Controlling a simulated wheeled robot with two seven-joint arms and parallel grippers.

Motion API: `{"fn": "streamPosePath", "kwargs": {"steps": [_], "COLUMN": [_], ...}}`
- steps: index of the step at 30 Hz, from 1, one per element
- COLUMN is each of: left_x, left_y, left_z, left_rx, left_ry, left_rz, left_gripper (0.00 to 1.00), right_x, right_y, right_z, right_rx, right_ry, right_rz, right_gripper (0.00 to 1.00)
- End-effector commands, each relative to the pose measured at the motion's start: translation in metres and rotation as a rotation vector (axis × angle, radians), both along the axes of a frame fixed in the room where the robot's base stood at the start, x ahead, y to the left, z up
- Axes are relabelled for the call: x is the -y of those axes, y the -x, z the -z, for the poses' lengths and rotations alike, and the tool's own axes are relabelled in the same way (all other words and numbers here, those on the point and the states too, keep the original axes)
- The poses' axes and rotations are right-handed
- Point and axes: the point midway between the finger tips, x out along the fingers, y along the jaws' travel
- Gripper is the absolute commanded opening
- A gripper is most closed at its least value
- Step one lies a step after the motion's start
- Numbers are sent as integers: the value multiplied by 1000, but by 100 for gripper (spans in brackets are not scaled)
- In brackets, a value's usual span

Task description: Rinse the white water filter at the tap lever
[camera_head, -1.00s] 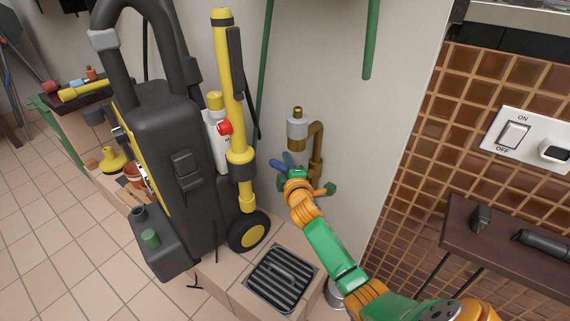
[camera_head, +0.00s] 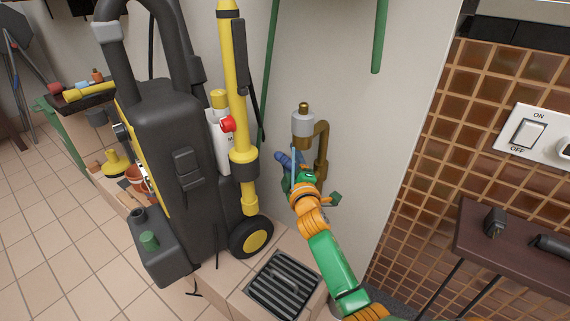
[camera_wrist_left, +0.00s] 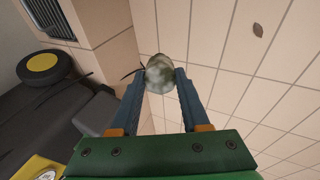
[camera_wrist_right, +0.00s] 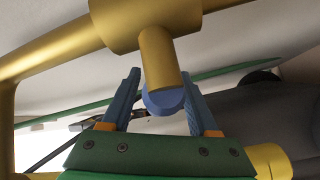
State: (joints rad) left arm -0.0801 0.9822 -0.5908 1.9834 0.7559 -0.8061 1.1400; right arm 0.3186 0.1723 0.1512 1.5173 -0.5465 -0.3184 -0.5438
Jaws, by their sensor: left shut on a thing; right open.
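The white water filter, as far as I can tell, is the pale rounded piece with grey-green stains (camera_wrist_left: 160,70) in the left wrist view. My left gripper (camera_wrist_left: 159,78) is shut on it, above the tiled floor. The left arm is out of the head view. The brass tap (camera_head: 321,155) with a pale grey collar stands at the wall. My right gripper (camera_head: 291,163) is at the tap. In the right wrist view my right gripper (camera_wrist_right: 160,80) is open, with a blue-ended brass stub (camera_wrist_right: 160,70), perhaps the lever, between its fingers. Whether they touch is unclear.
A dark pressure washer (camera_head: 175,150) with a yellow lance (camera_head: 240,130) stands left of the tap. A drain grate (camera_head: 283,285) lies below the tap. A dark shelf (camera_head: 520,245) juts out at the right. The tiled floor at left (camera_head: 60,240) is mostly clear.

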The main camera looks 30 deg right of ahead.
Motion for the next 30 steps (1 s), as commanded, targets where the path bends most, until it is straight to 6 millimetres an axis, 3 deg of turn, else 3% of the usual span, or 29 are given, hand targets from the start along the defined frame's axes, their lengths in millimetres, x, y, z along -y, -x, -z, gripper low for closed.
{"fn": "streamPosePath", "kwargs": {"steps": [4, 9, 18, 30], "left_x": [0, 0, 0, 0], "left_y": [0, 0, 0, 0], "left_z": [-10, -23, -31, -30], "left_rx": [0, 0, 0, 0], "left_ry": [0, 0, 0, 0], "left_rz": [0, 0, 0, 0], "left_gripper": [0, 0, 0, 0], "right_x": [-7, -21, -40, -42], "right_y": [17, 55, 105, 111], "right_z": [-2, 0, 4, 4], "right_rx": [-2, -3, -4, -1], "right_ry": [-1, -2, -3, 0], "right_rz": [-1, -1, 0, 0], "right_gripper": [60, 60, 60, 60]}}
